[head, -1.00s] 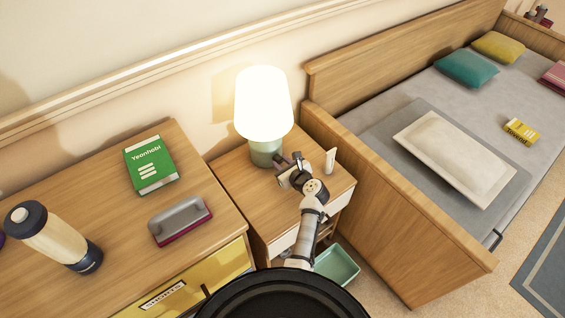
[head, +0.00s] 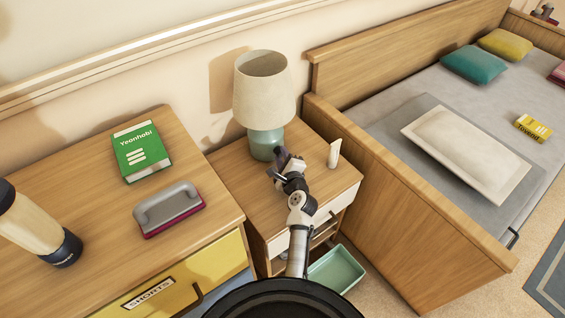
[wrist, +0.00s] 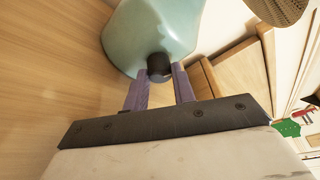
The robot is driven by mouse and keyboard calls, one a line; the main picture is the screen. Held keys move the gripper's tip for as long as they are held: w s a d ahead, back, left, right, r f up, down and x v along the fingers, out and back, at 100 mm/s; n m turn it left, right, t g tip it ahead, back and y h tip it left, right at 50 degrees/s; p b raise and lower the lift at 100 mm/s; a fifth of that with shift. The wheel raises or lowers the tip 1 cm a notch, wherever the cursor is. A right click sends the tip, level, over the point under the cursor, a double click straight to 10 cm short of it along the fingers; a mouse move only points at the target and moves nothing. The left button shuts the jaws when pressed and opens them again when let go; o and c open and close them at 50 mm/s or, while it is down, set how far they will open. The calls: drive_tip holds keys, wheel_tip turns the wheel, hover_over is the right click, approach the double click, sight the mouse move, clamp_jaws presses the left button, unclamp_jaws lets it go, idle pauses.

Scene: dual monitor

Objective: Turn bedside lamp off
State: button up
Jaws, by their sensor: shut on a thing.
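The bedside lamp (head: 265,95) stands upright on the nightstand (head: 228,183), with a beige shade and a pale green base. Its shade is dark, with no glow. In the wrist view, the lamp's green base (wrist: 150,30) carries a small black knob (wrist: 159,66). My gripper (head: 281,156) is at the lower front of the lamp base. In the wrist view, the purple fingers of my gripper (wrist: 160,78) are closed on the black knob from both sides.
A small white upright object (head: 334,153) stands right of my gripper on the nightstand. A dresser at left holds a green book (head: 142,150), a grey-and-maroon brush-like object (head: 169,208) and a bottle (head: 38,225). The bed (head: 400,185) stands at right. A green bin (head: 336,271) is below.

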drive_tip(key=shift+f+n+b, duration=0.1)
drive_tip(key=shift+n+b, duration=0.3)
drive_tip(key=shift+b, duration=0.15)
drive_tip(key=shift+t, duration=0.3)
drive_tip(key=o, duration=1)
drive_tip(key=shift+s, duration=0.1)
